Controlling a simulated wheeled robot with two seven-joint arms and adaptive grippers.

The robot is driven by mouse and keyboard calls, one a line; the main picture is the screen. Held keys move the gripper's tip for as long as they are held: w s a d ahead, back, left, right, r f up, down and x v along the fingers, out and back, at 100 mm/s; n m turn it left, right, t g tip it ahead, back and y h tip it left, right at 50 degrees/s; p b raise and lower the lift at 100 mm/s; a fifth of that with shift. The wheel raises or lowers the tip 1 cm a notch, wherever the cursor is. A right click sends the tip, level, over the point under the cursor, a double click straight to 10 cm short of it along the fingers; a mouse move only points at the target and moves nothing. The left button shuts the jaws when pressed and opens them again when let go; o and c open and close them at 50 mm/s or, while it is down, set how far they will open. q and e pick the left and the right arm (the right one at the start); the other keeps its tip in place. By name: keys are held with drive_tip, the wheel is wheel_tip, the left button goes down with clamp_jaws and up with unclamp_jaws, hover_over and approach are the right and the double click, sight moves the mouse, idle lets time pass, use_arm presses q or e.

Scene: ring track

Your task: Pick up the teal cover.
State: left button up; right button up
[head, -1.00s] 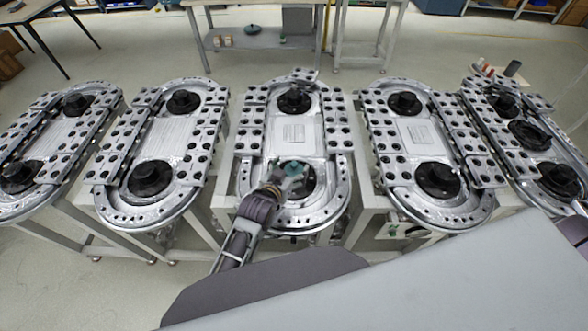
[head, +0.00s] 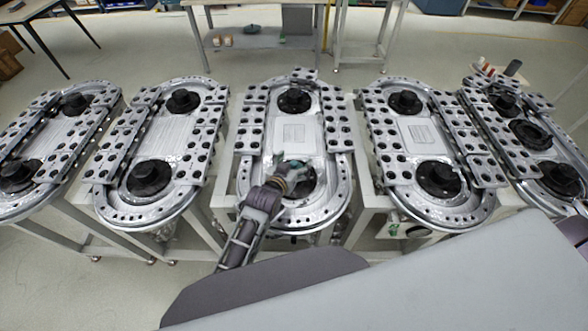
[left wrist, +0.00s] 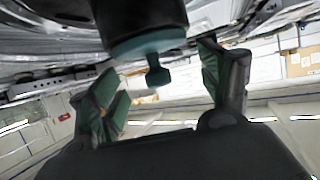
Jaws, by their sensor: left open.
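The teal cover (left wrist: 148,47) shows in the left wrist view as a teal rim with a small knob, at the end of a dark cylindrical hub (left wrist: 145,18). My left gripper (left wrist: 165,95) is open, with one finger on each side of the knob. I see no clear contact between the fingers and the cover. In the head view my left gripper (head: 293,168) is over the near hub of the middle ring track (head: 340,190). It and the wrist hide most of that hub and the cover there. My right gripper is not in view.
More ring tracks with black hubs stand on either side, such as the left one (head: 110,207) and the right one (head: 480,213). Open floor lies between the table and the tracks.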

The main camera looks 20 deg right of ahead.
sight(295, 161)
use_arm(q)
drive_tip(key=shift+w+d+f, duration=0.3)
drive_tip(key=shift+w+f, duration=0.05)
drive_tip(key=shift+w, duration=0.05)
drive_tip(key=shift+w+d+f+b, duration=0.35)
drive_tip(key=shift+w+b, duration=0.1)
drive_tip(key=shift+b, duration=0.5)
drive_tip(key=shift+w+d+f+b, duration=0.15)
drive_tip(key=shift+w+d+b, duration=0.25)
drive_tip(key=shift+w+b, duration=0.15)
